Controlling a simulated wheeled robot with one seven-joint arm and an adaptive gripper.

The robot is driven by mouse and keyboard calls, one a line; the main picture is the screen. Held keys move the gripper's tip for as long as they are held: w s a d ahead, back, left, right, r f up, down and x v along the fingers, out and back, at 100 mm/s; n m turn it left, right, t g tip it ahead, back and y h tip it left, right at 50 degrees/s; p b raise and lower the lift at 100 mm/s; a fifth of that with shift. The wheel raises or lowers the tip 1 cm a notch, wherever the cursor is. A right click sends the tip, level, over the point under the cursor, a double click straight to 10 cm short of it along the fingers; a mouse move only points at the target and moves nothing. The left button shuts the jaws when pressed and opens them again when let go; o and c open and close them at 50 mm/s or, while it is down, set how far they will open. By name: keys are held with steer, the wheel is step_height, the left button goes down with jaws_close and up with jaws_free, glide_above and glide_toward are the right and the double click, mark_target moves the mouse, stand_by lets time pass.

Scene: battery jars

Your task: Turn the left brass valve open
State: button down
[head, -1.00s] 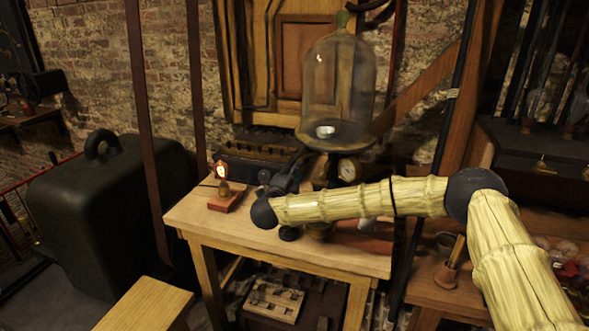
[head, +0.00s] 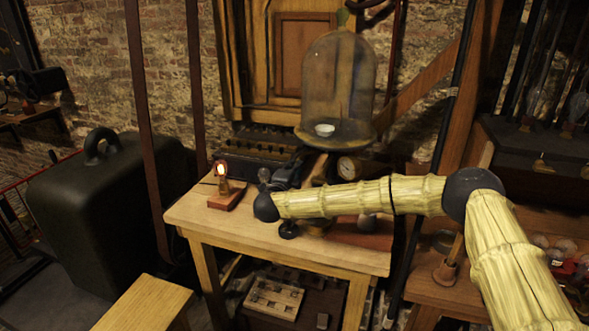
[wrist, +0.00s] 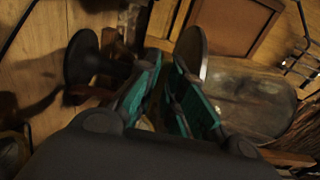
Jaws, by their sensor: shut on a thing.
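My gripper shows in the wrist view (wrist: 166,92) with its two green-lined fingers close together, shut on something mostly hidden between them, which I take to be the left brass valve. In the head view the gripper is dark and partly hidden behind my forearm, beside the pump under the glass bell jar (head: 339,85). The valves cannot be made out clearly there. A disc with a pale rim (wrist: 191,48) stands just beyond the fingertips in the wrist view. A dark round knob or disc (wrist: 82,58) is to their left.
The wooden table (head: 225,228) carries a small lit lamp on a red-brown base (head: 226,200) at left and a round gauge (head: 348,167) behind my forearm. A wooden stool (head: 145,303) stands in front. A large dark case (head: 100,215) is at left.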

steer(key=shift+n, duration=0.3)
steer(key=shift+f+n+p, duration=0.1)
steer(key=shift+n+p, duration=1.8)
steer(key=shift+n, duration=6.8)
steer(key=c, duration=1.5)
jaws_free()
steer(key=shift+c, duration=0.2)
steer(key=shift+s, duration=0.1)
steer(key=v, duration=1.2)
